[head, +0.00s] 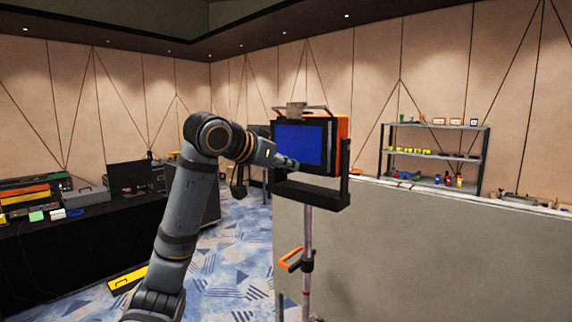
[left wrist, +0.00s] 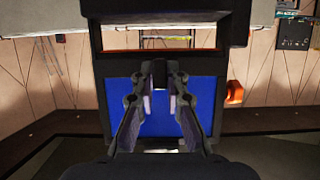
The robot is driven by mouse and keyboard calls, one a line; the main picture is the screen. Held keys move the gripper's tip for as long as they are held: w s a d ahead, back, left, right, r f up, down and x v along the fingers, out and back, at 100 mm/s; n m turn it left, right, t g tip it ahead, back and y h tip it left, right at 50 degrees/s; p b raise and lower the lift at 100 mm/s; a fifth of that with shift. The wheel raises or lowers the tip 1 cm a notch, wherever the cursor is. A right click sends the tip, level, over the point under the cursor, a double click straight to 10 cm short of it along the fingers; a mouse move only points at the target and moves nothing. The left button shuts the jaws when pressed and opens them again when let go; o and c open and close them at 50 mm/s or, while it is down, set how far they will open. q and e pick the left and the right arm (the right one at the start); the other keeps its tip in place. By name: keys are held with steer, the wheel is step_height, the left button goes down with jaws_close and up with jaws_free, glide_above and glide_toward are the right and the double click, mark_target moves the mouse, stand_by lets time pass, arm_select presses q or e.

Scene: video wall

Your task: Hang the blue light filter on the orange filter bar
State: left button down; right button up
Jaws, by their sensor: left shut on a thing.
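The blue light filter (head: 298,142) is a blue panel in a dark frame, upright at the front of an orange-and-black lamp (head: 343,130) on a stand. In the left wrist view the blue panel (left wrist: 206,95) lies behind the fingers. My left gripper (head: 287,162) is at the filter's left side in the head view and shut on it; its fingers (left wrist: 160,85) also show in the left wrist view. A thin orange strip (left wrist: 165,51) runs along the panel's edge there. I cannot tell which part is the orange filter bar, or whether the filter touches it. My right gripper is out of view.
A black yoke (head: 310,193) and a pole (head: 307,235) with an orange-handled clamp (head: 291,258) carry the lamp. A grey low wall (head: 420,250) stands at right, with a shelf (head: 435,155) behind. A black table (head: 70,250) is at left. A yellow item (head: 127,279) lies on the floor.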

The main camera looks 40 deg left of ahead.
arm_select(q)
steer(key=c, duration=1.3)
jaws_free()
steer(key=d+v, duration=0.1)
steer(key=v, duration=1.1)
steer(key=shift+a, duration=0.4)
steer(key=shift+f, duration=0.1)
